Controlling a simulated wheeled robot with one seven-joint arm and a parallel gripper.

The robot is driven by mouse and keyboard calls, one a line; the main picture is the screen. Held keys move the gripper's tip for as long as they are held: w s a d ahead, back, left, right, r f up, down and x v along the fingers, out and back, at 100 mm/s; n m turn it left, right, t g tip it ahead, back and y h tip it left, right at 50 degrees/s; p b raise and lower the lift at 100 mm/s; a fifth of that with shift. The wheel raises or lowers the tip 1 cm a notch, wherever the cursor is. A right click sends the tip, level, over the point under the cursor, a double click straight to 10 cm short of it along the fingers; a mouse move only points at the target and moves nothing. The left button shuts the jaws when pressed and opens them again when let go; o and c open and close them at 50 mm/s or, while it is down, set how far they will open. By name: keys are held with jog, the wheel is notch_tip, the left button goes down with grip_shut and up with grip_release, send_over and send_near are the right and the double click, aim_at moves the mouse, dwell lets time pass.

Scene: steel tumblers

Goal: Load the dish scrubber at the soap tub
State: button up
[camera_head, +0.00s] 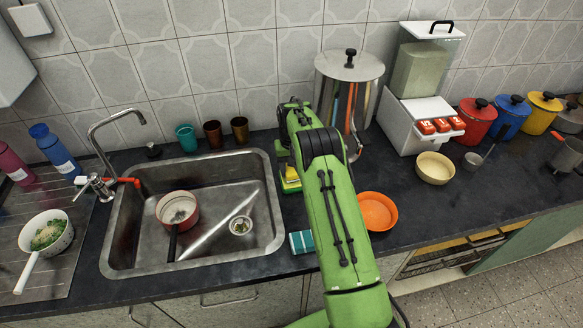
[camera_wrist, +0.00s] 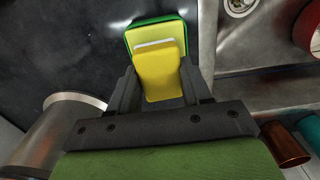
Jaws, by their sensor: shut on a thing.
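My gripper (camera_wrist: 160,72) points down beside the sink and is shut on a yellow block with a pale end face, which I take as the dish scrubber (camera_wrist: 160,78). The soap tub (camera_wrist: 183,22) looks like a shallow green-rimmed tray with yellow inside; in the head view it shows as a green and yellow shape (camera_head: 291,186) on the counter right of the sink. The scrubber overlaps the tub in the wrist view. I cannot tell whether they touch. My arm hides most of the gripper in the head view.
The steel sink (camera_head: 272,215) holds a red pot (camera_head: 178,207). A teal sponge (camera_head: 301,242) and an orange bowl (camera_head: 377,211) flank my arm. A tall steel pot (camera_head: 348,100) stands behind. Several cups (camera_head: 187,138) stand behind the sink.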

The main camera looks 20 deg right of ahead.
aim_at(291, 168)
jog(key=shift+r+p, duration=1.95)
jog(key=shift+r, duration=1.25)
jog(key=shift+f, duration=0.1)
